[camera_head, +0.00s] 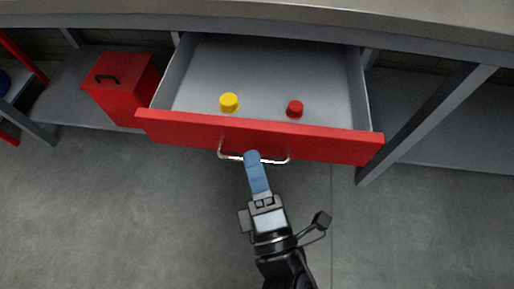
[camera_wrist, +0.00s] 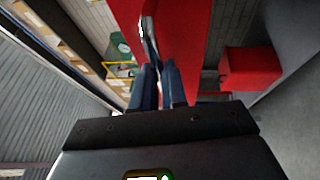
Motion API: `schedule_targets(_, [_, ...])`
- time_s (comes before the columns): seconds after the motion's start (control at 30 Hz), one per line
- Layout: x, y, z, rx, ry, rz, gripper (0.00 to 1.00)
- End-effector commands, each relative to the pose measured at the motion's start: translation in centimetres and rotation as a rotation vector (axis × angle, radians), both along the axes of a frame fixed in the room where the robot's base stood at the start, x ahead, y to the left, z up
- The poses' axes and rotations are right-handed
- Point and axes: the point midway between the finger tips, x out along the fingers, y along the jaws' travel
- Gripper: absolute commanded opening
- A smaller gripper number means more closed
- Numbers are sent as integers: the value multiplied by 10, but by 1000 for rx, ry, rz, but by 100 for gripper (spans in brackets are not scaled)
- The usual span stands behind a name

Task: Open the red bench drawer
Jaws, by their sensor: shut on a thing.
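The red bench drawer (camera_head: 330,146) is pulled well out from under the bench, and its grey inside shows in the head view. Its silver bar handle (camera_head: 231,157) runs along the front. My gripper (camera_head: 252,158) is shut on the handle, with its blue fingers around the bar. In the wrist view the red drawer front (camera_wrist: 190,30) stands ahead of my fingers (camera_wrist: 158,85), and the handle (camera_wrist: 148,35) passes between them. A yellow cap-like object (camera_head: 229,102) and a red one (camera_head: 295,109) sit inside the drawer.
A red box with a black handle (camera_head: 122,92) stands on the lower shelf at left. The grey bench top (camera_head: 400,22) overhangs the drawer, and a bench leg (camera_head: 425,125) stands to its right. The grey floor (camera_head: 110,220) in front is clear.

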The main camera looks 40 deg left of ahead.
Motion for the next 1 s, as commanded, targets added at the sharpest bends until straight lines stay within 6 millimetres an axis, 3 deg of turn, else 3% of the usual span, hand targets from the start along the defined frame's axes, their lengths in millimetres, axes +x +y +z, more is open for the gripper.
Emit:
schedule_targets(0.2, [-10,-7,-2,-2,2,-1,0])
schedule_targets(0.57, [-11,-7,-1,-2,2,0,0])
schedule_targets(0.6, [-11,-7,-1,-2,2,0,14])
schedule_targets(0.8, [-11,-7,-1,-2,1,0,34])
schedule_targets(1.0, [-11,-7,0,-1,1,0,38])
